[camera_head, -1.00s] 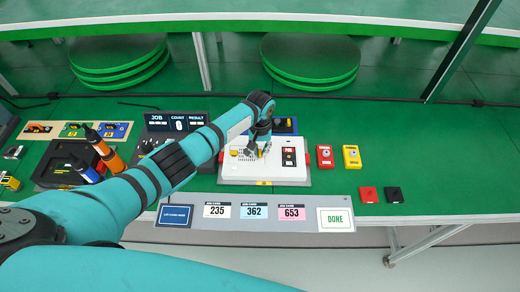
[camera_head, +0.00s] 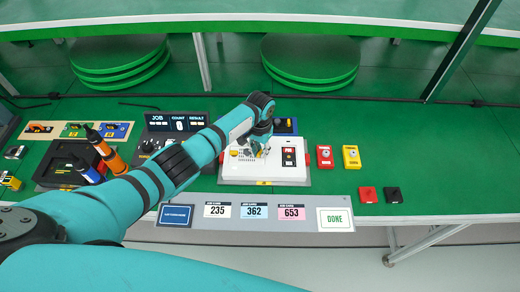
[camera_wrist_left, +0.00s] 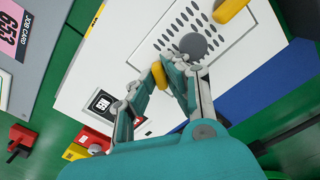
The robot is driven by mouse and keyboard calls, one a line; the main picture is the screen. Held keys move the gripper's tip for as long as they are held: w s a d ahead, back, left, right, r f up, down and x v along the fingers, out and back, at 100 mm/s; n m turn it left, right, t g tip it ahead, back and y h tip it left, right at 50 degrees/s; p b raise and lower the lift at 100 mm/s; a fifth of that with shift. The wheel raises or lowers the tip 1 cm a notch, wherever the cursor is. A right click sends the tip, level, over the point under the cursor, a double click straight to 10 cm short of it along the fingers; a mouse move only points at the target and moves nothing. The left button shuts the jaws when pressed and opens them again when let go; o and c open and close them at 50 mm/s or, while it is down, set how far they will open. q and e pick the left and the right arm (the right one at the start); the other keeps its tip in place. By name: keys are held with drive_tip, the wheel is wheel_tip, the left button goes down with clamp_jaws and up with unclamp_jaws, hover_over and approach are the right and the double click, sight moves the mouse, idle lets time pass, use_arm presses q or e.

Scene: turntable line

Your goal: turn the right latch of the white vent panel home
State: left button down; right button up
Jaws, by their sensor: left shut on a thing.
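The white vent panel (camera_wrist_left: 215,40), with dark slots and a grey knob (camera_wrist_left: 193,45), lies on the white unit in the left wrist view. A yellow latch (camera_wrist_left: 157,70) at its edge sits between the fingertips of my left gripper (camera_wrist_left: 160,74), which is shut on it. The fingers partly cover this latch. The other yellow latch (camera_wrist_left: 229,10) is at the panel's far side; in the head view it shows at the left (camera_head: 233,153). In the head view my left gripper (camera_head: 258,153) hides the held latch. My right gripper is not in view.
The white unit (camera_head: 264,174) also carries a black switch plate (camera_head: 289,157) right of the gripper. Red (camera_head: 325,156) and yellow (camera_head: 351,156) boxes stand to its right. A grey card strip (camera_head: 258,214) runs in front. The green table further right is mostly clear.

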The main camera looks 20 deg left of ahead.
sight(260, 152)
use_arm(q)
drive_tip(key=m, duration=0.5)
drive_tip(key=shift+m, duration=0.3)
drive_tip(key=m, duration=0.5)
drive_tip(key=shift+r, duration=0.1)
drive_tip(key=shift+w+m, duration=0.1)
drive_tip(key=shift+m, duration=0.3)
drive_tip(key=c, duration=1.6)
unclamp_jaws()
drive_tip(key=shift+c, duration=0.2)
wheel_tip(260, 152, up, 12)
